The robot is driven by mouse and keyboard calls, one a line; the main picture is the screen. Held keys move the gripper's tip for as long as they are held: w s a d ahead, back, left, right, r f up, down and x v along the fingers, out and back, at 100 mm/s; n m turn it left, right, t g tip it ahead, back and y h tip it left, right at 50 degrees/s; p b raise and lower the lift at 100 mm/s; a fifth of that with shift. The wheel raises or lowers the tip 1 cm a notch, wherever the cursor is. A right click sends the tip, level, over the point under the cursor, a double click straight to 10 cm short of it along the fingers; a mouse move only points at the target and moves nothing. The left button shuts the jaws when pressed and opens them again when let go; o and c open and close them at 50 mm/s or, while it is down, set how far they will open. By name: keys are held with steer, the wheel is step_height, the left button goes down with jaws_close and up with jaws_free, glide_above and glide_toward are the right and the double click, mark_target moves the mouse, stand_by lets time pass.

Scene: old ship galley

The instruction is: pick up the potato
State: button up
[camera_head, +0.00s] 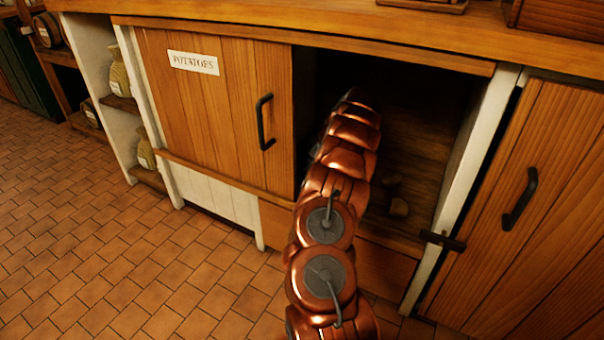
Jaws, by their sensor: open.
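My copper arm reaches up the picture into the cupboard, to the left of these lumps. My gripper is hidden beyond the arm's far end in the dark, so I cannot see its fingers or what is near them.
A wooden sliding door (225,110) with a POTATOES label (194,62) covers the cupboard's left part. A white post (472,180) and a latch (443,240) bound the opening on the right. A counter (330,27) runs above. The tiled floor (110,240) at left is clear.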

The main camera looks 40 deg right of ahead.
steer(key=c, duration=1.3)
